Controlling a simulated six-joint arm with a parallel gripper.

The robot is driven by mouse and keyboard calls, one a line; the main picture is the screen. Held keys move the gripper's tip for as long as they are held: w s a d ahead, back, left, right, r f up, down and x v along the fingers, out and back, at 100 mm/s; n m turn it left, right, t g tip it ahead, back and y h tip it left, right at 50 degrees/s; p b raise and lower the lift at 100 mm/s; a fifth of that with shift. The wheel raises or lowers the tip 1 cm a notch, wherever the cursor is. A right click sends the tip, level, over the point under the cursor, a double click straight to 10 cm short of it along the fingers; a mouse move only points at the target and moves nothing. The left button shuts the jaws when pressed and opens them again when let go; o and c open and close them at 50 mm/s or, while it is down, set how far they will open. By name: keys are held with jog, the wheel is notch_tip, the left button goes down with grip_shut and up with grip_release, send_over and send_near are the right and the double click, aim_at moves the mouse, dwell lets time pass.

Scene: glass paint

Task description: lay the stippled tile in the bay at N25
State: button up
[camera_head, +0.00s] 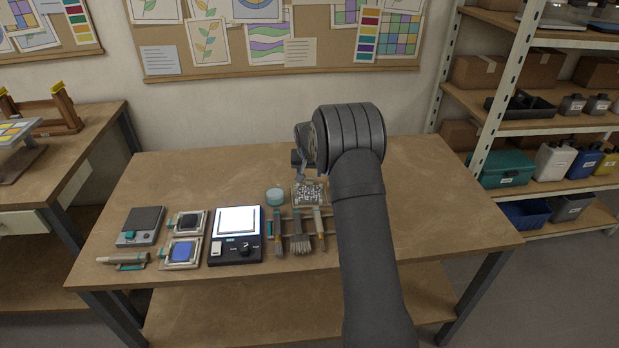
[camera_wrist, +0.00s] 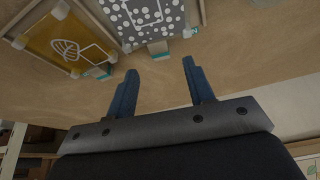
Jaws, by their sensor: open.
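The stippled tile (camera_wrist: 145,14), grey with white dots and a pale outline, lies in a holder at the top of the wrist view. What looks like the same speckled tile (camera_head: 310,193) sits on the bench in the head view. My gripper (camera_wrist: 159,68) is open, with nothing between its blue fingers, which point toward the lower edge of that tile's holder and stay apart from it. In the head view my gripper (camera_head: 300,172) shows small, partly hidden by my arm, near the speckled tile. No label reading N25 is legible in either view.
An amber leaf tile (camera_wrist: 62,44) lies beside the stippled one. On the bench (camera_head: 435,200) stand a light panel (camera_head: 236,222), a black tile (camera_head: 187,222), a blue tile (camera_head: 181,252), a scale (camera_head: 141,226), a jar (camera_head: 275,196) and brushes (camera_head: 301,245). The bench's right side looks clear.

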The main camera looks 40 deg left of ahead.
aim_at(310, 180)
jog(key=v, duration=1.2)
jog(key=shift+r, duration=0.25)
jog(key=x, duration=1.7)
jog(key=shift+f, duration=0.25)
jog(key=shift+r, duration=0.1)
